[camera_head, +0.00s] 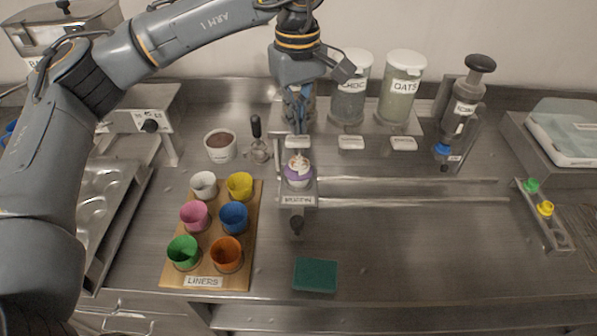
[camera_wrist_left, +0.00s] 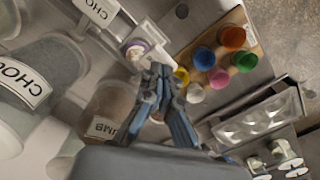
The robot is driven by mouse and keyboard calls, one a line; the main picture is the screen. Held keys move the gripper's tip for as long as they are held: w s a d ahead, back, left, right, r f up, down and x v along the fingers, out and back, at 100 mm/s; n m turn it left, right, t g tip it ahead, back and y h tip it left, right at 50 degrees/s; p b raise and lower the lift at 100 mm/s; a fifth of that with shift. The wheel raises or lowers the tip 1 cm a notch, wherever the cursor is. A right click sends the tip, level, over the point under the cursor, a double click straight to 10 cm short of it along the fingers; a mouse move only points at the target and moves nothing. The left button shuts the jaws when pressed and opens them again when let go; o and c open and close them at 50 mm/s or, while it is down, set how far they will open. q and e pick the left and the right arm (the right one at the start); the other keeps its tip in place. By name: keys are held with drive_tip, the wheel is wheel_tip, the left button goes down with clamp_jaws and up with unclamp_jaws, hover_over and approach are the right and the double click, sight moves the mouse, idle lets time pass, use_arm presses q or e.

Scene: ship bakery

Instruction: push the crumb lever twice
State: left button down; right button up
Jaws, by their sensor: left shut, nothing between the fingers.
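My left gripper (camera_head: 297,118) points down in front of the leftmost dispenser of the row, its fingers shut and empty. In the left wrist view the closed fingertips (camera_wrist_left: 160,72) lie beside the brown-filled crumb dispenser (camera_wrist_left: 107,103), whose label is partly hidden by the gripper. A pale plate (camera_head: 297,142), probably the crumb lever, shows just below the fingers; I cannot tell whether they touch it. A cupcake (camera_head: 298,176) in a purple liner with white topping stands below, on a small labelled carriage (camera_head: 298,201). It also shows in the left wrist view (camera_wrist_left: 136,50). My right gripper is out of view.
The choc dispenser (camera_head: 350,95) and oats dispenser (camera_head: 401,90) stand to the right. A whisk (camera_head: 258,145) and a tub (camera_head: 220,146) are at left. The liners board (camera_head: 214,258) holds several coloured cups. A green sponge (camera_head: 315,274) lies in front. Two rails run right.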

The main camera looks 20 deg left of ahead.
use_arm(q)
wheel_tip(320, 180, up, 6)
drive_tip(key=p, duration=0.3)
drive_tip(key=shift+f, duration=0.1)
idle(0.5)
